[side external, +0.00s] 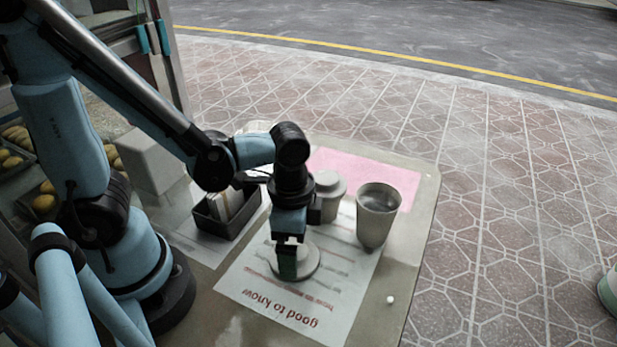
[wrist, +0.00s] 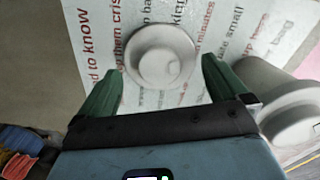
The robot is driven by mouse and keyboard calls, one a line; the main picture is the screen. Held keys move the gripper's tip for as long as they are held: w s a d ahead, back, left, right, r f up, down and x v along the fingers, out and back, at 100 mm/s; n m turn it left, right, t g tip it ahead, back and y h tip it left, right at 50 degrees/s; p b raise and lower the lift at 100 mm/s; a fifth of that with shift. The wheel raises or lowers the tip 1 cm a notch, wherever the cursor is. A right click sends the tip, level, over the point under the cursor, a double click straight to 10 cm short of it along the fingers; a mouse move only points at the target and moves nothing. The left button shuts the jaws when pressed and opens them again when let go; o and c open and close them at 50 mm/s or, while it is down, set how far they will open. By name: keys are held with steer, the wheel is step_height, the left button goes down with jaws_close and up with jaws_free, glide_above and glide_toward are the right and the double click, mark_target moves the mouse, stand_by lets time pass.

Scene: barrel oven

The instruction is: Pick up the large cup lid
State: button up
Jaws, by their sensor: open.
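The large cup lid (side external: 308,262) is a pale round disc lying flat on the printed white sheet. In the wrist view the lid (wrist: 160,56) shows a raised round centre. My gripper (side external: 287,272) points down over the lid and hides part of it in the side view. In the wrist view my gripper (wrist: 162,66) is open, with one green finger on each side of the lid and nothing between them gripped. The exact height of the fingertips over the lid is hard to tell.
A large grey open cup (side external: 378,212) stands right of my gripper, and a smaller lidded cup (side external: 328,187) stands behind it. A dark box (side external: 225,222) holding flat items is on the left. A pink mat (side external: 375,175) lies behind. The front of the printed sheet (side external: 255,290) is clear.

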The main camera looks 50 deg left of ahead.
steer(key=shift+f, duration=0.6)
steer(key=shift+c, duration=0.3)
steer(key=c, duration=0.6)
steer(key=shift+r, duration=0.15)
